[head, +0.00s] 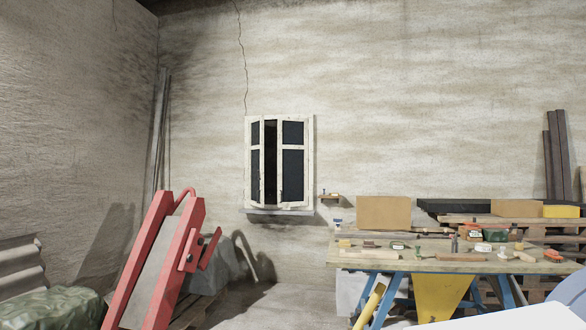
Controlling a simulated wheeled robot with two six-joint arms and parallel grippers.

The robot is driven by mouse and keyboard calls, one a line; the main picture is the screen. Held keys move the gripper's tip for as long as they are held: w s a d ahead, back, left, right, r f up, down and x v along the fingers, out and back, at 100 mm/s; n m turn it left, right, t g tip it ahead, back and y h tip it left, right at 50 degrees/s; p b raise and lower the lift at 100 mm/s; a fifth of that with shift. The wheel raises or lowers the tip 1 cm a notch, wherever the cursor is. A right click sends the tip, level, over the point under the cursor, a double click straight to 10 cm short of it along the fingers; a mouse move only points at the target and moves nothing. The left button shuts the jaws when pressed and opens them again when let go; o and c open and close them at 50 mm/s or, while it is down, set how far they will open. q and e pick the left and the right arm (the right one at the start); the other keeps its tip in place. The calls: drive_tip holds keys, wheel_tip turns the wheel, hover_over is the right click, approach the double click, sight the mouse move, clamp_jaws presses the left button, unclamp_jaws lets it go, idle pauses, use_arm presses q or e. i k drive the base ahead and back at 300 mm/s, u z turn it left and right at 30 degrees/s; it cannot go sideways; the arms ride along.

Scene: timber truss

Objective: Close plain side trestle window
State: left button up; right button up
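A white-framed window (280,163) is set in the back wall, left of the middle in the head view. Its left sash (255,175) stands ajar, swung away from the right sash (293,175). A dark upright gap (270,160) shows between the two sashes. Both sashes have dark panes. Whether the right sash is fully seated in its frame is too small to tell. Neither of my grippers shows in this view.
A trestle workbench (450,262) with several small tools and blocks stands at the right. A red-framed object (150,265) stands at the front left, near a green covered bundle (55,308). Open floor (262,305) lies between it and the bench. A small shelf (328,196) juts beside the window.

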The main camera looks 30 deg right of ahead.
sight(292, 133)
drive_tip(key=z, duration=0.1)
drive_tip(key=i, duration=0.75)
drive_tip(key=z, duration=0.45)
drive_tip(key=i, duration=2.1)
drive_tip(key=z, duration=0.45)
drive_tip(key=i, duration=3.9)
drive_tip(key=u, duration=0.4)
drive_tip(key=i, duration=2)
drive_tip(key=u, duration=0.3)
